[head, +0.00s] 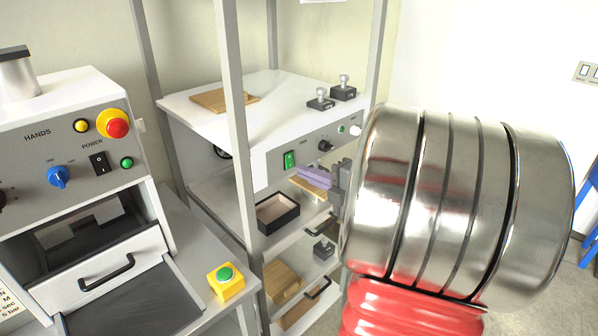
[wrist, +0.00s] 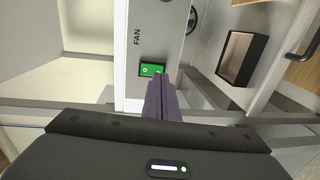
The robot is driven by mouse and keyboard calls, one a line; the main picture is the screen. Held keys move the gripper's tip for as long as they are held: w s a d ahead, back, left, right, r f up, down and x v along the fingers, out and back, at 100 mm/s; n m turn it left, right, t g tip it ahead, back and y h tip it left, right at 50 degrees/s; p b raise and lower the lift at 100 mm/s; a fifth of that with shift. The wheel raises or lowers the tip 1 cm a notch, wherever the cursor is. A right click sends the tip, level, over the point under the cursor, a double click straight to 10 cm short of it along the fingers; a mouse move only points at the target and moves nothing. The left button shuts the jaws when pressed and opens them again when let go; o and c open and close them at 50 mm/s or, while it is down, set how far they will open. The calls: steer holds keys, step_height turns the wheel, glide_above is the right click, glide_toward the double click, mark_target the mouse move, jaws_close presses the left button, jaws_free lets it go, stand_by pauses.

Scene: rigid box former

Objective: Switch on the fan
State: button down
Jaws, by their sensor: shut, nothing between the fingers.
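The fan switch (head: 289,160) is a green rocker in a dark frame, near the left end of the front panel of a white-topped unit. In the wrist view the green switch (wrist: 151,69) sits beside the printed word FAN. My gripper (head: 301,172) has purple fingers, shut and empty, just right of and below the switch in the head view. In the wrist view my gripper (wrist: 158,77) has its fingertips overlapping the switch's lower right edge. I cannot tell whether they touch it.
A black knob (head: 325,146) is on the same panel, right of the switch. An open dark box (head: 278,213) sits on the shelf below. A machine with a red button (head: 117,128) stands left.

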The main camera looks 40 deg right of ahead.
mark_target(291, 168)
steer(key=shift+w+f, duration=0.2)
steer(key=shift+w, duration=1.15)
steer(key=shift+w+f, duration=0.2)
steer(key=shift+w, duration=0.15)
steer(key=shift+f, duration=0.2)
steer(key=shift+s+f, duration=0.1)
